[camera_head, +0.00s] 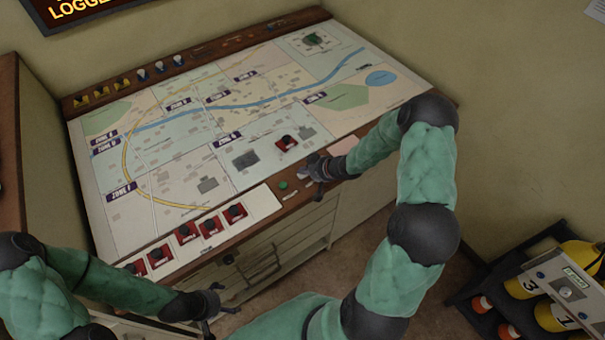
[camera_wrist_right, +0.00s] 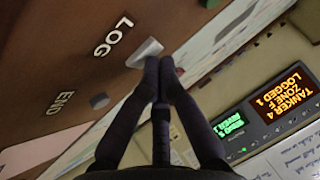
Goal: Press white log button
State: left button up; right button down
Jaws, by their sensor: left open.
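The white log button (camera_wrist_right: 145,52) shows in the right wrist view on the brown wooden edge, beside the word LOG. My right gripper (camera_wrist_right: 159,66) has its fingertips together and empty, at the near side of the button; whether they touch it I cannot tell. In the head view my right gripper (camera_head: 316,181) is low over the console's front edge and seems to hide the button. My left gripper (camera_head: 213,302) is open and empty, in front of the console's lower front edge.
The map console (camera_head: 160,165) carries zone labels and a front row of red switches (camera_head: 211,226). A green button (camera_head: 283,185) is left of my right gripper. A lit display (camera_wrist_right: 285,103) reads TANKER 4 ZONE F LOGGED 1. Yellow cylinders (camera_head: 553,316) stand at lower right.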

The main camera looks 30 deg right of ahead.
aim_at(304, 176)
jog(key=shift+r, duration=0.1)
jog(key=shift+r+p, duration=0.65)
jog(key=shift+p, duration=0.3)
notch_tip(304, 176, up, 5)
jog(key=p, duration=0.5)
jog(key=shift+r, duration=0.1)
dwell(0.8)
